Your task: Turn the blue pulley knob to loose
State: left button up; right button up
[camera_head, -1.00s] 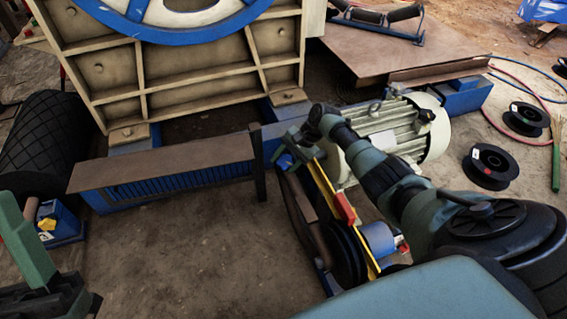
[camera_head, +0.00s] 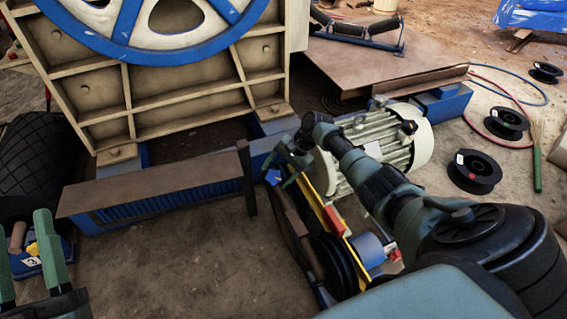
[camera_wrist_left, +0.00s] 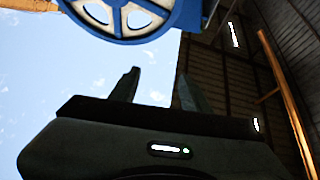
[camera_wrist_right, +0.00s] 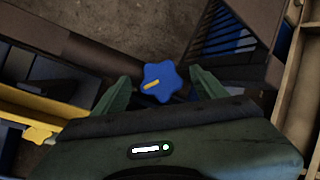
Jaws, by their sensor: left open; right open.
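The blue pulley knob (camera_wrist_right: 162,82) is a star-shaped knob with a yellow pointer mark. In the right wrist view it sits between the two open fingers of my right gripper (camera_wrist_right: 160,92), with a gap on each side. In the head view the knob (camera_head: 272,176) shows as a small blue patch beside my right gripper (camera_head: 283,173), at the far end of the pulley and belt assembly. My left gripper (camera_head: 30,250) is open and empty at the lower left, and its fingers (camera_wrist_left: 155,88) point up towards sky and a wheel in the left wrist view.
A cream motor (camera_head: 385,145) stands right of the pulley, beside a yellow guard (camera_head: 318,200). The crusher's blue wheel (camera_head: 150,30) is at the back. A brown-topped blue beam (camera_head: 155,185) lies to the left. Black spools (camera_head: 474,172) rest on the ground at right.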

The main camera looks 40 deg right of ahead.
jog(key=p+v, duration=0.1)
jog(key=v, duration=0.3)
jog(key=shift+p, duration=0.4)
pick_arm(q)
notch_tip(320, 180, down, 10)
jog(key=w+g+y, duration=0.2)
jog(key=g, duration=0.3)
jog(key=shift+w+a+r+g, duration=0.25)
jog(key=shift+a+g, duration=0.05)
pick_arm(e)
jog(key=shift+s+r, duration=0.1)
